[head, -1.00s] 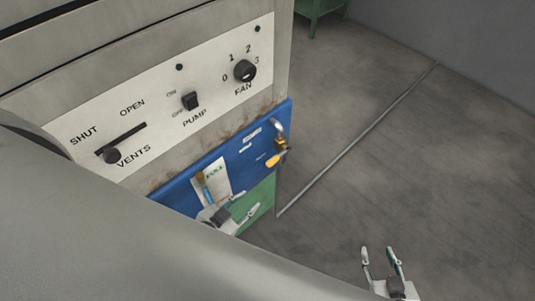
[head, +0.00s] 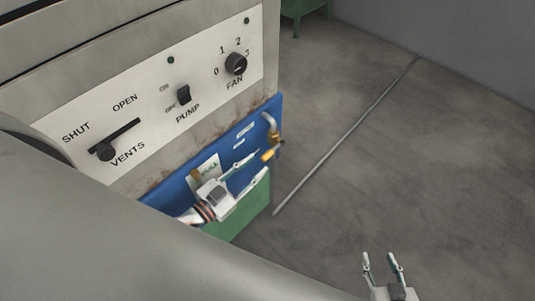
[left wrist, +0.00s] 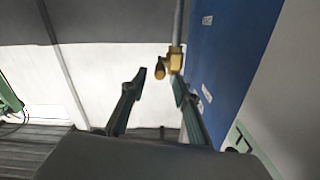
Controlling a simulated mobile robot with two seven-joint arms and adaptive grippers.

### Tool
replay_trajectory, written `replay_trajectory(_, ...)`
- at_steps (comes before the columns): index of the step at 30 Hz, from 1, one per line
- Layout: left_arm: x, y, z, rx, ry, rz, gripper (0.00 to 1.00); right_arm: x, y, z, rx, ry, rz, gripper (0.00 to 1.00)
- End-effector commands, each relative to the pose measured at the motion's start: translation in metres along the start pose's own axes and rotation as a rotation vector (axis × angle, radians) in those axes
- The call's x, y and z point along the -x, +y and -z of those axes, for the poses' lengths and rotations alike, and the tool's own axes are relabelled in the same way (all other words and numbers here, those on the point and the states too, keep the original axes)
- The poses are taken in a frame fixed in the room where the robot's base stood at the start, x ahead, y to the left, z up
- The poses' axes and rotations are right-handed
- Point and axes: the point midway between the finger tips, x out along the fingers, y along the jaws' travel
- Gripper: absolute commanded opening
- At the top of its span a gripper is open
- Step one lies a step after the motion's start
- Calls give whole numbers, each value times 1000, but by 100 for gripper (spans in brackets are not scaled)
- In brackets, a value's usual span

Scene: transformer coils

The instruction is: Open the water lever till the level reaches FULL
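The water lever (head: 270,154) is a yellow handle on a brass valve at the right edge of the blue panel (head: 252,132), below a bent grey pipe (head: 269,121). My left gripper (head: 261,162) is open and empty, its fingers pointing at the lever. In the left wrist view the brass valve (left wrist: 175,61) and its yellow lever (left wrist: 160,71) appear just ahead of the fingertips (left wrist: 158,78); contact cannot be told. A white level card (head: 208,166) on the panel is largely hidden by my left gripper. My right gripper (head: 382,262) is open and empty over the floor.
Above the blue panel, a pale control plate (head: 145,98) carries a vents slider (head: 105,152), a pump switch (head: 183,95) and a fan knob (head: 236,64). A green stand (head: 305,8) is far back. The floor to the right is clear apart from a thin grey strip (head: 350,131).

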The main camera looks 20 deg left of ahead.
Motion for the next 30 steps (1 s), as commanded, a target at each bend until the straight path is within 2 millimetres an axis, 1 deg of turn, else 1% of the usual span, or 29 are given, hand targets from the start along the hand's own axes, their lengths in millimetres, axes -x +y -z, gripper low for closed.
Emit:
replay_trajectory(1, -11, -1, 1, -1, 2, 1, 30, 1, 0, 0, 0, 0, 0, 40)
replay_trajectory(3, -24, -1, 1, -1, 2, 1, 30, 1, 0, 1, 0, 0, 0, 40)
replay_trajectory(6, -40, 0, 1, -1, 1, 1, 30, 1, 0, 0, 0, -1, 0, 40)
replay_trajectory(9, -52, 0, 0, -1, 0, 1, 30, 2, 0, 0, -1, -2, 0, 40)
replay_trajectory(15, -63, 0, -1, -1, -2, 1, 30, 2, 0, 0, -1, -2, 0, 40)
replay_trajectory(23, -64, 0, -1, 0, -3, 0, 30, 1, -1, -2, -1, -5, 1, 40)
replay_trajectory(24, -64, 0, -1, 0, -2, 0, 25, 1, -1, -2, -1, -5, 1, 40)
replay_trajectory(26, -64, 0, -1, 0, -2, 0, 10, 1, -1, -2, -1, -6, 1, 40)
replay_trajectory(27, -64, 0, -1, 0, -2, 0, 0, 1, -1, -2, -1, -6, 1, 40)
replay_trajectory(30, -64, 0, -1, 0, -2, 0, 0, 1, -1, -2, -1, -6, 1, 40)
